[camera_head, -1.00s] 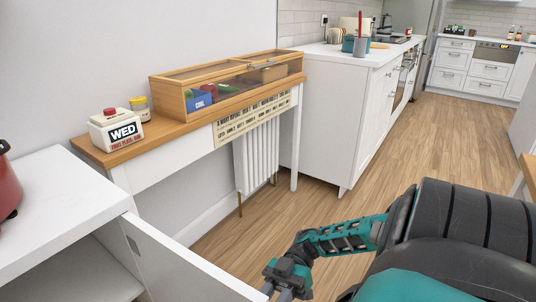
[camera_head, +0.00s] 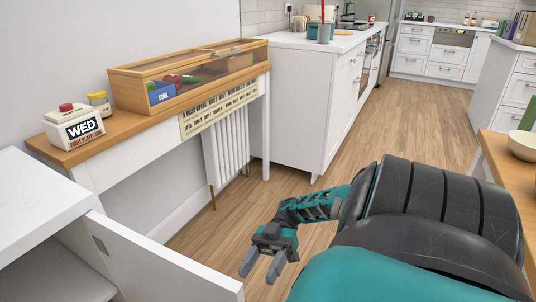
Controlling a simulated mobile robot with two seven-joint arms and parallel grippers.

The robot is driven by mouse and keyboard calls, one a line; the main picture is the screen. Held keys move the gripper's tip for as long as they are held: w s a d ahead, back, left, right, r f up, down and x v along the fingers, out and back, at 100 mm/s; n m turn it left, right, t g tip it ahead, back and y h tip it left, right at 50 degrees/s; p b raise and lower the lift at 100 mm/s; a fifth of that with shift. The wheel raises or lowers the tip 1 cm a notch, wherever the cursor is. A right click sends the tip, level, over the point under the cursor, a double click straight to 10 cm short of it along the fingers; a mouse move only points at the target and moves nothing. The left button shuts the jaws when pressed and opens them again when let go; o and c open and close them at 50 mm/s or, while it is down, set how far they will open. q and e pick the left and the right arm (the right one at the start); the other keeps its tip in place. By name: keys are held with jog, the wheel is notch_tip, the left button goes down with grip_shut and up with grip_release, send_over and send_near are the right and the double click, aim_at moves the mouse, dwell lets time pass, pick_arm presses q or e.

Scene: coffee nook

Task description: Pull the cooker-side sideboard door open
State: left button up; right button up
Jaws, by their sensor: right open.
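The white sideboard (camera_head: 35,205) stands at the lower left, and its door (camera_head: 160,262) is swung open, showing part of the pale inside. The door's free end is toward the right, near the bottom of the head view. My right gripper (camera_head: 260,272) is open and empty, to the right of the door's free edge and apart from it. Its two grey fingers point down and to the left. The door's handle is not visible. My left gripper is not in view.
A white counter (camera_head: 300,105) stands behind. A wooden table edge (camera_head: 510,160) with a bowl (camera_head: 523,145) is at the right. The floor between is clear.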

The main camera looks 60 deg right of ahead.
pick_arm(q)
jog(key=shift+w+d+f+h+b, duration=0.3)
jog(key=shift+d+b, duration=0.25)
jog(key=shift+b, duration=0.55)
pick_arm(e)
jog(key=d, duration=0.5)
jog(key=shift+w+d, duration=0.1)
jog(key=shift+w, duration=0.05)
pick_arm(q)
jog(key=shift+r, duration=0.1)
pick_arm(e)
jog(key=shift+r, duration=0.1)
